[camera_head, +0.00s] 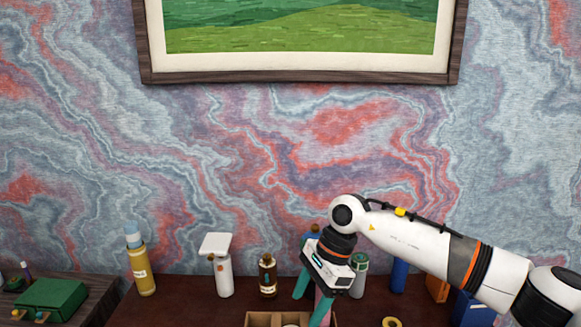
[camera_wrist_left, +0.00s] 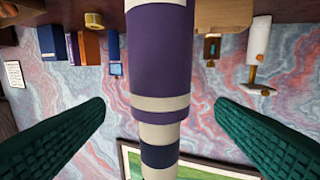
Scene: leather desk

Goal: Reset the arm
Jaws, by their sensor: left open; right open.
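My right arm (camera_head: 425,238) reaches in from the right in the head view, bent at a round white joint. My right gripper (camera_head: 311,303) points down over the desk, its teal fingers apart. A pinkish-purple piece (camera_head: 322,300) shows by its fingers; I cannot tell whether they touch it. My left gripper is outside the head view. In the left wrist view, which is upside down, my left gripper (camera_wrist_left: 160,112) has its green fingers wide apart. A purple cylinder with beige and dark blue bands (camera_wrist_left: 160,50) shows between them, close to the camera, without visible finger contact.
The desk (camera_head: 190,308) holds a yellow bottle (camera_head: 142,268), a white dispenser (camera_head: 222,272), a brown bottle (camera_head: 267,276), a grey can (camera_head: 359,275) and a wooden box (camera_head: 262,319). Blue and orange items stand at right. A green box (camera_head: 50,299) sits at left. A framed picture (camera_head: 300,76) hangs behind.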

